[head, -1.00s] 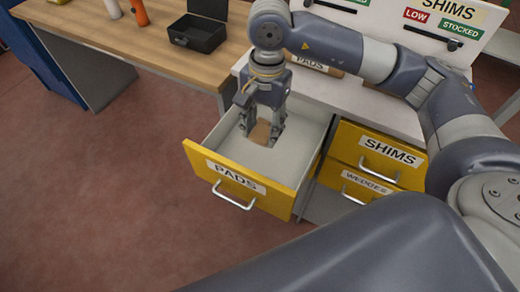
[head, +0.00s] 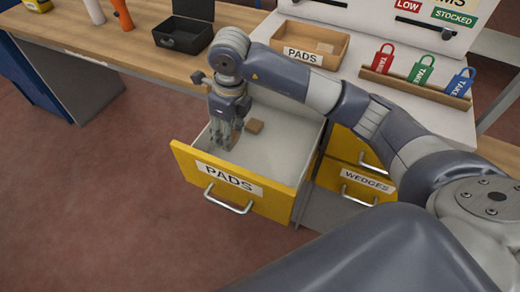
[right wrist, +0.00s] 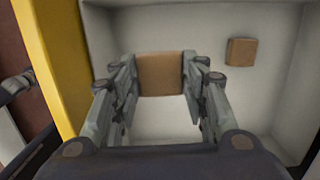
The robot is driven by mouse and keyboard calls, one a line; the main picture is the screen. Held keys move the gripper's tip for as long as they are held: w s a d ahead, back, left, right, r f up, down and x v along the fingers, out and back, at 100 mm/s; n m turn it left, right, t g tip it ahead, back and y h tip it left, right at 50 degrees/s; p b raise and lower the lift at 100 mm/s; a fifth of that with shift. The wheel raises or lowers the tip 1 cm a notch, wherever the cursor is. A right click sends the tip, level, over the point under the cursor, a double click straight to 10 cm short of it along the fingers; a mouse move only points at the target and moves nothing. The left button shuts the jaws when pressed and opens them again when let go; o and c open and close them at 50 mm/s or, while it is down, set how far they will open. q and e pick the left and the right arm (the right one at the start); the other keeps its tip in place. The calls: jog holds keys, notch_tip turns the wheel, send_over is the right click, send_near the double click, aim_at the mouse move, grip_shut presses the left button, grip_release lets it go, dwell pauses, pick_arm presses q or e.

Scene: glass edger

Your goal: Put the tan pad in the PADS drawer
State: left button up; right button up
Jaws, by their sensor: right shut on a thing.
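The PADS drawer (head: 230,182) has a yellow front and a pale interior, and it is pulled open. My right gripper (head: 223,143) points down inside the drawer's outline, near its left side. In the right wrist view its fingers (right wrist: 160,75) are shut on a tan pad (right wrist: 160,73), with the pale drawer floor behind. In the head view the fingers mostly hide this held pad. A second tan pad (head: 255,127) lies in the drawer, to the right of the gripper and apart from it; it also shows in the right wrist view (right wrist: 241,52). My left gripper is out of view.
A wooden PADS tray (head: 341,55) with a tan pad (head: 325,48) stands on the worktop above. A rack holds red, green and blue tags (head: 422,70). The WEDGES drawer (head: 355,186) is shut at the right. A black open box (head: 183,36) sits on the wooden bench.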

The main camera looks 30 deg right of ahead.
jog(key=p, duration=0.2)
send_near(232, 162)
jog(key=f, duration=0.5)
jog(key=shift+w+a+f, duration=0.1)
jog(key=shift+w+a, duration=0.15)
jog(key=shift+a, duration=0.05)
jog(key=shift+f, duration=0.4)
jog(key=shift+f, duration=0.1)
jog(key=shift+f+b, duration=0.15)
jog(key=shift+b, duration=0.25)
jog(key=o, duration=0.7)
